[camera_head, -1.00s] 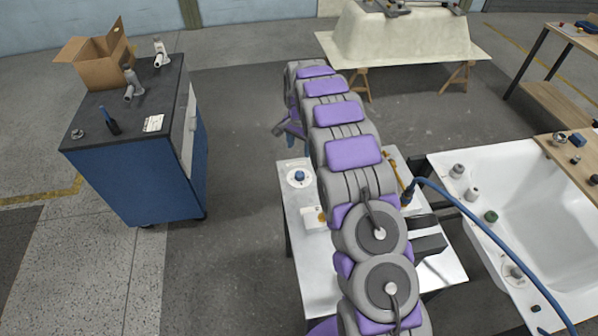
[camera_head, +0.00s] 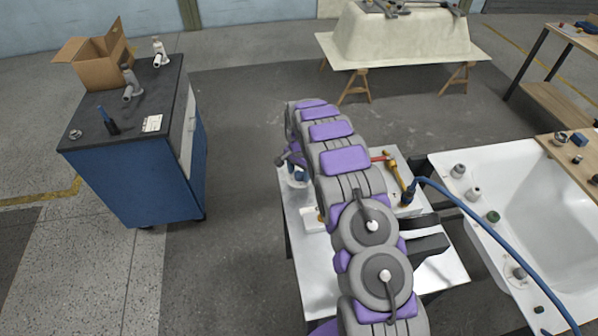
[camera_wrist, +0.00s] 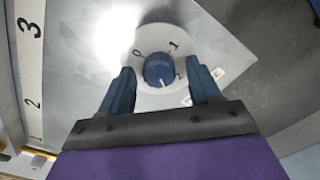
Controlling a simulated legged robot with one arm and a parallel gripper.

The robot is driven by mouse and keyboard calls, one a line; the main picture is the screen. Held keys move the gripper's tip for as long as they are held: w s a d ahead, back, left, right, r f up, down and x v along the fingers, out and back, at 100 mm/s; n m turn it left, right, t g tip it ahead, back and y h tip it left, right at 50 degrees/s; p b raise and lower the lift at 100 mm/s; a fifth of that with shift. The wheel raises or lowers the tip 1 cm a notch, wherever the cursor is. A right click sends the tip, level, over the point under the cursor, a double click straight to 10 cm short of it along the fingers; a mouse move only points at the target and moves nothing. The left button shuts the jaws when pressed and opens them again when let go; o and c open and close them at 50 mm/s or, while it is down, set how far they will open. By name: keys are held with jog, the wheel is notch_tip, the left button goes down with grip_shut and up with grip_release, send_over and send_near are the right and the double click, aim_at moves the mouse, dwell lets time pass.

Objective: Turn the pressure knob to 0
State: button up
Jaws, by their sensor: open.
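The blue pressure knob (camera_wrist: 158,69) sits on a round white dial (camera_wrist: 146,38) in the wrist view. The dial shows a 0 at upper left, a 1 at upper right and a mark that looks like a 2 at lower right. The knob's white line points down, slightly right, in the picture. My gripper (camera_wrist: 160,68) is open, with one blue finger on each side of the knob; I cannot tell whether either touches it. In the head view my gripper (camera_head: 289,160) is over the dial (camera_head: 297,183), mostly hiding it.
The dial is on a metal table (camera_head: 316,262). A yellow-handled tool (camera_head: 394,170) and a blue hose (camera_head: 462,203) lie at its right, beside a white bathtub (camera_head: 540,200). A blue cabinet (camera_head: 130,180) stands left, with free floor between.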

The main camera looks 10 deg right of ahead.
jog(key=shift+c, duration=0.4)
jog(key=c, duration=1)
jog(key=shift+o, duration=0.2)
